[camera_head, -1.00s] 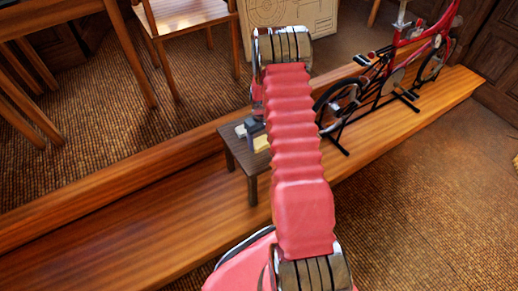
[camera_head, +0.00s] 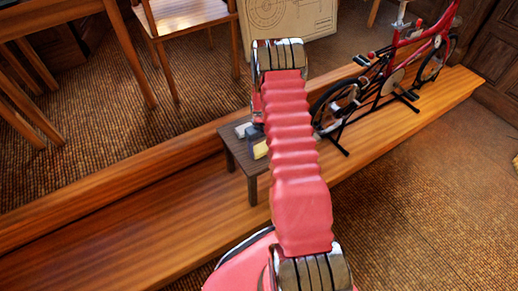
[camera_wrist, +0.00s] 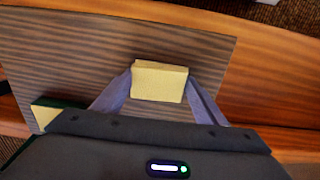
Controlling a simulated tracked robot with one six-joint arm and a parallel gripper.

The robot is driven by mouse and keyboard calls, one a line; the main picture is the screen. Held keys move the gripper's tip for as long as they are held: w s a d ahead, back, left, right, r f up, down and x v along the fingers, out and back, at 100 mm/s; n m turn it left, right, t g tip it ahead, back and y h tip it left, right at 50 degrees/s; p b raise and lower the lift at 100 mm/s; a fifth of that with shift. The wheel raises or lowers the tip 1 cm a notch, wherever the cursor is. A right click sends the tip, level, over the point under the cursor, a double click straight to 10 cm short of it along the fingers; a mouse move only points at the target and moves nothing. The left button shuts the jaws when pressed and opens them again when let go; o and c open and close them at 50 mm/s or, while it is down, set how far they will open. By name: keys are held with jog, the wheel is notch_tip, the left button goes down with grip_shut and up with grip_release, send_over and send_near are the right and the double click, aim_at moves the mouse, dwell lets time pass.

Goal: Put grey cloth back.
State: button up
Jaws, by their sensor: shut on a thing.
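My gripper (camera_wrist: 159,84) is shut on a pale yellow block (camera_wrist: 160,80) in the wrist view, one bluish-grey finger at each side. The block is over the dark striped top of a small table (camera_wrist: 75,60); I cannot tell whether it touches it. The table (camera_head: 235,152) also shows in the head view, partly behind my red arm. A small grey-white thing (camera_head: 243,130) lies on it, too small to tell whether it is the grey cloth. A yellow patch (camera_head: 261,150) shows beside my arm. No grey cloth is clear in the wrist view.
A second yellow thing with a dark green side (camera_wrist: 55,108) is left of my gripper. The table stands on a long wooden platform (camera_head: 130,232). A red bicycle (camera_head: 400,70) on a black stand is to the right, with chairs (camera_head: 185,20) behind.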

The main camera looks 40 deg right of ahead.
aim_at(261, 149)
jog(key=shift+f, duration=0.1)
jog(key=o, duration=1)
notch_tip(261, 149, up, 12)
dwell(0.4)
dwell(0.4)
